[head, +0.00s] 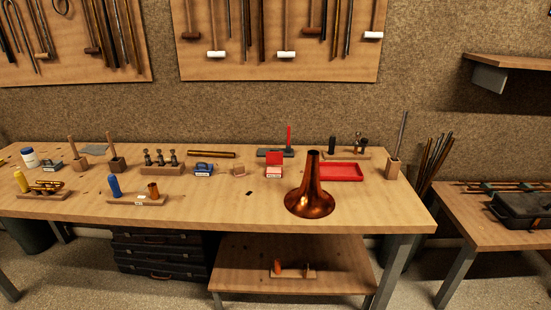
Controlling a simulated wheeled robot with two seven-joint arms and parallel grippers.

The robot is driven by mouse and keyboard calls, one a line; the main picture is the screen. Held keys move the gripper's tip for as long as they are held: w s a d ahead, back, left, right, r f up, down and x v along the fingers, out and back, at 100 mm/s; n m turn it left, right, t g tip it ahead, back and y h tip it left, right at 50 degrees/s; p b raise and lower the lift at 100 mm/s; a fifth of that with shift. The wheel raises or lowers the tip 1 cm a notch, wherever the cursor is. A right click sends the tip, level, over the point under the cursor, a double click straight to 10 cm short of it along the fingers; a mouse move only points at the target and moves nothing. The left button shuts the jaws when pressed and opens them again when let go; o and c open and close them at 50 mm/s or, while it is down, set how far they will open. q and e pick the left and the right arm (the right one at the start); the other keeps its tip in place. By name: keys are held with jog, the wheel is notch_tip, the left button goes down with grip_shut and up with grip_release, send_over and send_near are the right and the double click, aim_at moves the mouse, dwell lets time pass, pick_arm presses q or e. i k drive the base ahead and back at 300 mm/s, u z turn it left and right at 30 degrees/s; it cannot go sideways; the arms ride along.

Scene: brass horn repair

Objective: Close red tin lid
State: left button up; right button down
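A small red tin (274,173) with a pale label on its front stands on the wooden workbench (240,205), left of the brass horn bell. Its red lid (274,158) stands raised at the back of the tin, so the tin looks open. What is inside is too small to tell. Neither of my grippers shows in the head view.
A brass horn bell (311,195) stands just right of the tin. A red tray (340,172) lies behind the bell. A wooden block (239,170) and a blue item (203,169) stand left of the tin.

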aim_at(273, 157)
jog(key=u, duration=0.6)
jog(key=i, duration=0.45)
jog(key=u, duration=0.4)
